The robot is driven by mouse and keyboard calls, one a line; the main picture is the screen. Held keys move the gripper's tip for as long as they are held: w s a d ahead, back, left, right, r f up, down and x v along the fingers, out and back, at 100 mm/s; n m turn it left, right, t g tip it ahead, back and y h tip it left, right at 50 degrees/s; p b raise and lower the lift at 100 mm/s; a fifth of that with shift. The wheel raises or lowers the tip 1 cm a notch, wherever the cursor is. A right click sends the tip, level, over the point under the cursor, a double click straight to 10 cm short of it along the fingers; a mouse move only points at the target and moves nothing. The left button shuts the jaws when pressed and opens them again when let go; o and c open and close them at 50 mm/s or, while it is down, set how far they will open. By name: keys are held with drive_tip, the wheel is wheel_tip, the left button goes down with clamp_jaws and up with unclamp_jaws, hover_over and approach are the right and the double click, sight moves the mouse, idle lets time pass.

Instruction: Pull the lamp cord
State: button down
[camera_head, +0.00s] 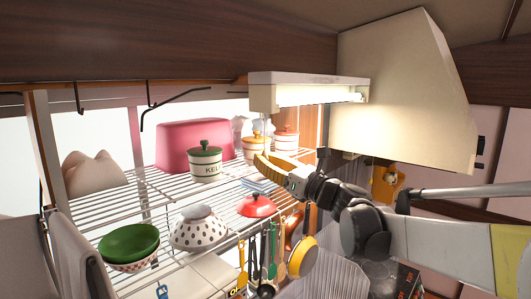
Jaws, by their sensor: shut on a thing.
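A lamp (310,92) with a white housing and a bright tube hangs above the dish rack, left of the range hood. It is lit. My gripper (297,181) is below the lamp, in front of the rack's right part, reaching in from the right. Its jaws are small and dark here and appear closed. The lamp cord is too thin to follow clearly, and its lower end is hidden at my gripper.
A wire dish rack (150,190) holds a green-lidded canister (205,162), a pink box (193,143), a dotted bowl (198,229), a green bowl (128,242) and a red lid (257,206). Utensils (262,255) hang below. The range hood (405,95) is at upper right.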

drive_tip(key=shift+f+b, duration=0.8)
drive_tip(key=shift+f, duration=0.4)
drive_tip(key=shift+r, duration=0.2)
drive_tip(key=shift+r+p, duration=0.9)
drive_tip(key=shift+r, duration=0.25)
drive_tip(key=c, duration=1.2)
unclamp_jaws()
drive_tip(key=shift+s+d+r, duration=0.1)
drive_tip(key=shift+d, duration=0.1)
drive_tip(key=shift+s+d, duration=0.1)
drive_tip(key=shift+s, duration=0.05)
drive_tip(key=shift+w+a, duration=0.2)
drive_tip(key=shift+s+d, duration=0.1)
